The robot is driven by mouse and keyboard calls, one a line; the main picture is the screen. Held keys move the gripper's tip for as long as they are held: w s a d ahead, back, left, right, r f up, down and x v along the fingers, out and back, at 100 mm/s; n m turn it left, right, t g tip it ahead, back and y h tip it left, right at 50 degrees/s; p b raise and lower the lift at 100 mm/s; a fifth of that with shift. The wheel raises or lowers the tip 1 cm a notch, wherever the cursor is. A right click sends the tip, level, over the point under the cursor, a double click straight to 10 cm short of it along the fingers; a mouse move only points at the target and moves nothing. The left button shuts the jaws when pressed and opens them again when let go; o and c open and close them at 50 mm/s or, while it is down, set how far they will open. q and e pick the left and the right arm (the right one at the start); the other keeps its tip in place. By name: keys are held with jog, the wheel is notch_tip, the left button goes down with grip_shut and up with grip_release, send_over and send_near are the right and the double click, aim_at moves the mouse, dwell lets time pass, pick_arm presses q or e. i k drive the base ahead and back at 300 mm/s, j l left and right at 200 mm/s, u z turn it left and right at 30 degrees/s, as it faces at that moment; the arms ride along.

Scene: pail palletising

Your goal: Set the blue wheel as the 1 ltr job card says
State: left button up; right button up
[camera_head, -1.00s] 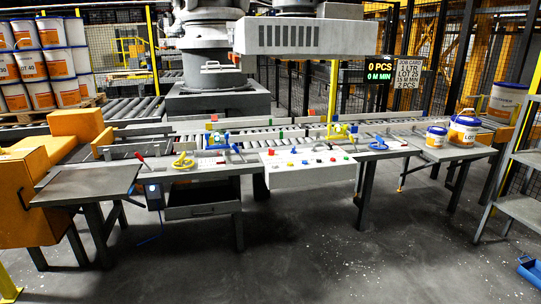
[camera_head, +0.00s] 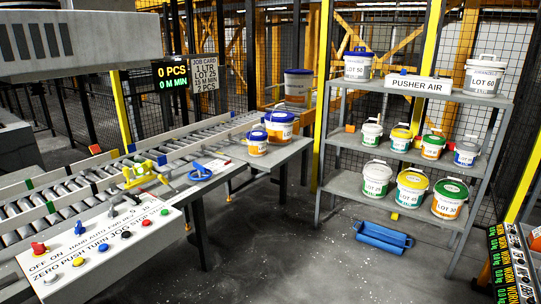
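The blue wheel (camera_head: 199,173) lies at the near edge of the conveyor, right of a yellow fitting (camera_head: 142,172). A small scale plate (camera_head: 216,165) lies beside it, its marks too small to read. The job card (camera_head: 204,72) hangs on the mesh fence behind the line and reads 1 LTR, LOT 25, 15 M MIN, 2 PCS. The display (camera_head: 172,75) beside it reads 0 PCS and 0 M MIN. Neither of my grippers is in view.
A control panel (camera_head: 100,245) with knobs and buttons stands at front left. Two blue-lidded pails (camera_head: 279,127) stand on the table end. A shelf rack (camera_head: 345,146) with several pails stands right. A blue tray-like object (camera_head: 382,237) lies on the floor. The middle floor is clear.

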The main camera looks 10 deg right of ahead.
aim_at(201, 169)
jog(key=i+l+z, duration=0.2)
jog(key=i+z, duration=0.15)
jog(key=i, duration=0.15)
jog(key=i+z, duration=0.35)
jog(key=i, duration=0.2)
